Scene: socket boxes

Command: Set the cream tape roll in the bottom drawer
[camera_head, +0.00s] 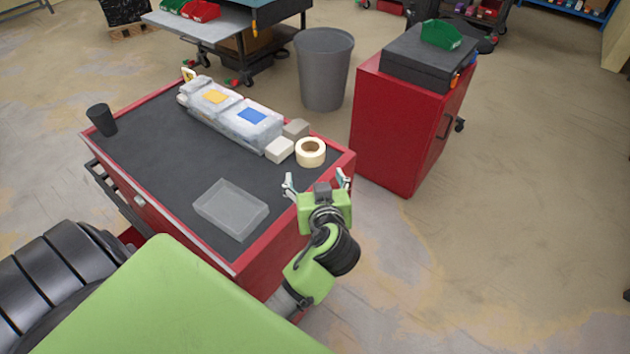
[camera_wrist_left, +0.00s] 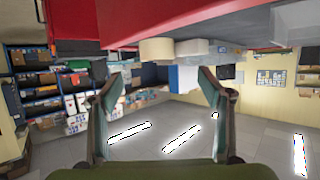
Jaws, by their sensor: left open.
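The cream tape roll (camera_head: 311,152) lies flat on the dark top of the red cabinet (camera_head: 150,153), near its right corner. It also shows in the left wrist view (camera_wrist_left: 156,50), which is upside down. My left gripper (camera_head: 316,182) is open and empty, with its fingers spread, at the cabinet's right edge just in front of the roll and apart from it. Its two fingers also show in the left wrist view (camera_wrist_left: 152,95) with nothing between them. The bottom drawer cannot be made out; my green body hides much of the cabinet's front. My right gripper is not in view.
Two small pale boxes (camera_head: 280,149) stand beside the roll, with clear lidded containers (camera_head: 250,124) behind. An empty translucent tray (camera_head: 231,208) lies in front, and a black cup (camera_head: 102,119) at far left. A grey bin (camera_head: 323,68) and another red cabinet (camera_head: 405,125) stand beyond.

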